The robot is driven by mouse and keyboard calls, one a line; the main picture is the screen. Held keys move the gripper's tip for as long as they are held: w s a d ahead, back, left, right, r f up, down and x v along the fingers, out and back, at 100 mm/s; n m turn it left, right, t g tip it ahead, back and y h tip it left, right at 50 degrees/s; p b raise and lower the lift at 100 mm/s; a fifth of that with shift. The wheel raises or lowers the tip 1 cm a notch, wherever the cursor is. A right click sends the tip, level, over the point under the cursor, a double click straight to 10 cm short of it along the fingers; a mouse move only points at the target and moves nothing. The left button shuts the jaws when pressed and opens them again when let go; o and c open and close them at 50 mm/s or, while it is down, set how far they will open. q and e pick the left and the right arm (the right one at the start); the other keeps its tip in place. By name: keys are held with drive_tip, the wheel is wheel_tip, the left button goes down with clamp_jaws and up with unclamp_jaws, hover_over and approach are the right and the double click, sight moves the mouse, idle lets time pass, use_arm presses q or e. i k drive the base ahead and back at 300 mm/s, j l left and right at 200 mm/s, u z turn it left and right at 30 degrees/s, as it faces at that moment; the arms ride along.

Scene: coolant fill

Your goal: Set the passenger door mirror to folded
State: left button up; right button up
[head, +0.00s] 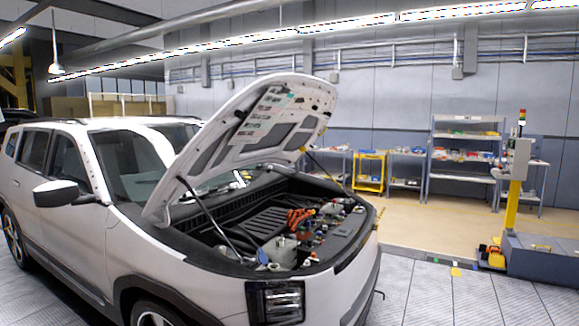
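A white car (130,245) stands at the left with its front toward the right of the head view. A door mirror (56,193) with a white cap and dark base sticks out from the front door on the side facing me. It appears unfolded. By the way the car faces, this is its right side; nothing in view marks it as the passenger side. The mirror on the far side is hidden or cannot be made out. Neither of my grippers is in view.
The raised hood (245,125) stands over the open engine bay (285,230). Shelves (465,155) and a yellow cart (369,172) line the back wall. A yellow post (513,205) stands at the right. The tiled floor (430,295) at the front right is clear.

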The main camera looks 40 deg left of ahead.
sight(56, 194)
drive_tip(key=u, duration=2.75)
drive_tip(key=i+u, duration=0.1)
drive_tip(key=i, duration=0.45)
drive_tip(key=i+j, duration=0.1)
drive_tip(key=i, duration=3.3)
drive_tip(key=l+z, duration=0.05)
drive_tip(key=l, duration=0.05)
